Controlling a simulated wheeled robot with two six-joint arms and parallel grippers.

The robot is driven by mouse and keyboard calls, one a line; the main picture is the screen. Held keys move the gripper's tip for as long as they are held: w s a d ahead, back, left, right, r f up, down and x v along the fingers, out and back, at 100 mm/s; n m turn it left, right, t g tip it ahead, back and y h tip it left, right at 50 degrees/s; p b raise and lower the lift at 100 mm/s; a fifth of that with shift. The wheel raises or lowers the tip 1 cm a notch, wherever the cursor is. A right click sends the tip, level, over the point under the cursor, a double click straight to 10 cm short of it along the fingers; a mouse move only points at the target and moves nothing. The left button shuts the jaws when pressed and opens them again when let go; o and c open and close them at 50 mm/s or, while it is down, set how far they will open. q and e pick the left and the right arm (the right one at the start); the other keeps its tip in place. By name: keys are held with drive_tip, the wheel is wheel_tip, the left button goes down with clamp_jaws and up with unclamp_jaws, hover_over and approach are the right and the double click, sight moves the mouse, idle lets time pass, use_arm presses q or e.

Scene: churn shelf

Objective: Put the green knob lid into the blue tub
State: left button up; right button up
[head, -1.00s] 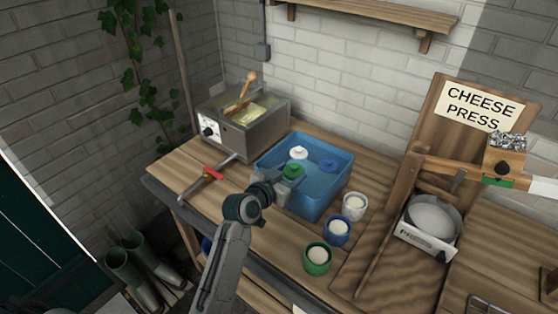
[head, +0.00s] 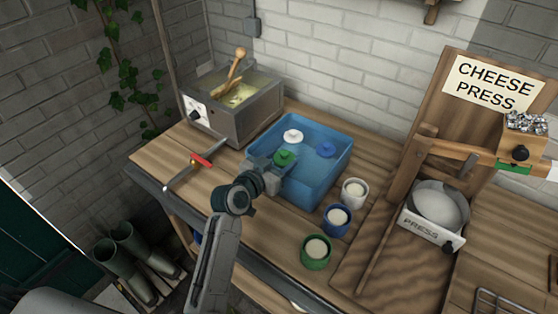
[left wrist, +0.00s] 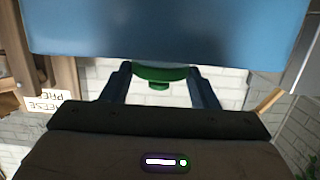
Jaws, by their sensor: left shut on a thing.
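My left gripper (head: 277,165) is shut on the green knob lid (head: 284,157), at the near left side of the blue tub (head: 318,188). In the left wrist view the lid (left wrist: 160,74) sits between the two fingers (left wrist: 160,68), its knob showing, against the blue wall of the tub (left wrist: 165,35). I cannot tell whether the lid is above the rim or inside it. A white knob lid (head: 293,136) and a blue knob lid (head: 326,150) are in the tub. My right gripper is not in view.
White (head: 355,192), blue (head: 337,218) and green (head: 317,252) pots stand right of the tub. A grey heated vat (head: 235,105) with a wooden spoon is behind left. A red-handled tool (head: 200,161) lies on the bench. The cheese press (head: 435,210) stands at the right.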

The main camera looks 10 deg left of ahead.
use_arm(q)
drive_tip(key=shift+f, duration=0.4)
drive_tip(key=shift+w+f+b, duration=0.15)
drive_tip(key=shift+f+b, duration=0.1)
drive_tip(key=shift+b, duration=0.05)
drive_tip(key=o, duration=1)
drive_tip(key=shift+r, duration=0.1)
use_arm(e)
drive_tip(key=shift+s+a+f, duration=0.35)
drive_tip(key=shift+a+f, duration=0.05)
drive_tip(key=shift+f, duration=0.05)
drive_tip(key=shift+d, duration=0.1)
